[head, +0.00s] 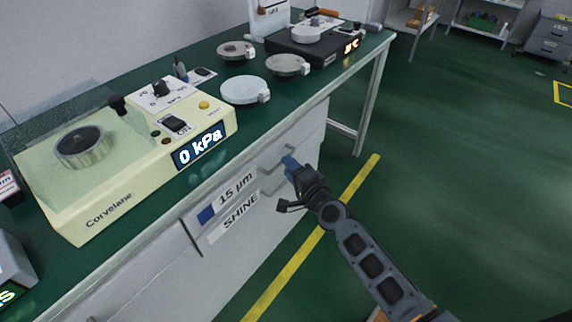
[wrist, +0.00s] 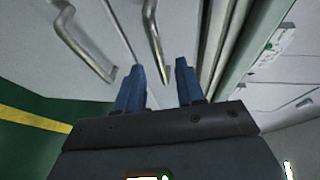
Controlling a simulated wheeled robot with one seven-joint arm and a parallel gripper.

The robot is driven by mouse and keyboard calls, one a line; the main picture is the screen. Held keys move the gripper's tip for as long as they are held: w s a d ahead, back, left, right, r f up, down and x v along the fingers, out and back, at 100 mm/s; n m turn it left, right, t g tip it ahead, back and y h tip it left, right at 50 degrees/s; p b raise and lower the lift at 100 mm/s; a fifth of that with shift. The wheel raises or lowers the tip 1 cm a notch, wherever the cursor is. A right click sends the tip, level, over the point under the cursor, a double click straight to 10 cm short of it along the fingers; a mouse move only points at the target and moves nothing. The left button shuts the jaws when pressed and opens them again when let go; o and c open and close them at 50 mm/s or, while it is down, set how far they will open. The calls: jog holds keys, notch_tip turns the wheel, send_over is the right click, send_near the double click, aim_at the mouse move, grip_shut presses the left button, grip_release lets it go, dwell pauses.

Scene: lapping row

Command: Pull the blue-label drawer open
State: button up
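The blue-label drawer (head: 180,235) is in the white front under the bench. Its label (head: 222,203) has a blue square and reads "15 µm", with "SHINE" below. A grey bar handle (head: 268,172) shows right of the label, partly behind my gripper (head: 288,162). In the wrist view, my gripper (wrist: 158,82) is open, its two blue fingers apart. One bar handle (wrist: 152,35) ends in line with the gap between the fingertips. Contact cannot be told. A second bar handle (wrist: 80,42) lies left of the fingers. The drawer front looks flush.
The green bench top (head: 215,88) overhangs the drawers. On it stand a cream Corvelane machine (head: 105,195) reading "0 kPa", a white round plate (head: 244,89) and a black instrument (head: 312,52). The green floor (head: 450,180) on the right is clear.

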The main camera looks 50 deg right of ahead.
jog(key=shift+x, duration=1.45)
grip_shut()
